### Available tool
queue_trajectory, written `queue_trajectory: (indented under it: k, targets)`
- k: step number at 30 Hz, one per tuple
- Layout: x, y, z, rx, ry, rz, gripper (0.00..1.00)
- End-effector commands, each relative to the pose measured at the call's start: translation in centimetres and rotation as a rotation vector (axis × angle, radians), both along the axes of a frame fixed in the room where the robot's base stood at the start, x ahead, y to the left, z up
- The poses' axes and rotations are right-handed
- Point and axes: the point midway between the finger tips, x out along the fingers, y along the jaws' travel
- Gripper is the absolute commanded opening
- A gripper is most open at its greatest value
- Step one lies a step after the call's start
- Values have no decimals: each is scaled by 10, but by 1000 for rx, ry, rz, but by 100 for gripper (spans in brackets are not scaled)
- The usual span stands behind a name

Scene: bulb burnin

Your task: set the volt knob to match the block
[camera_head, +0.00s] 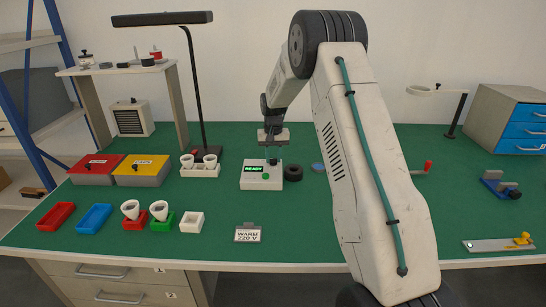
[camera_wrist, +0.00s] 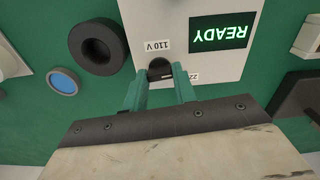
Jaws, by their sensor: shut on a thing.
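The white tester box (camera_head: 248,184) stands mid-table with a green READY display, which also shows upside down in the wrist view (camera_wrist: 220,31). Its dark volt knob (camera_wrist: 160,67) lies between a "110 V" label (camera_wrist: 157,46) and a label partly hidden by a finger, of which "22" shows. My gripper (camera_wrist: 160,82) is shut on the knob with its two teal fingers, one on each side. In the head view my gripper (camera_head: 273,154) is over the back of the box. The block (camera_head: 248,235) at the front of the table reads "WARM 220 V".
A black ring (camera_head: 293,173) and a blue disc (camera_head: 318,167) lie right of the box. A bulb rack (camera_head: 200,172) and lamp post (camera_head: 194,90) stand left. Red, blue and green trays line the front left. Clear green mat lies around the block.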

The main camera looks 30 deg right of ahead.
Motion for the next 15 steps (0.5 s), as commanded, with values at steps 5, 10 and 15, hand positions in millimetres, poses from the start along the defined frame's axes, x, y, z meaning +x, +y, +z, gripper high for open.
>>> queue_trajectory:
  k: [5,10,15]
  targets:
    - [2,0,2,-1,-6,-166,4]
    - [2,0,2,-1,-6,-318,4]
    - [2,0,2,-1,-7,-448,4]
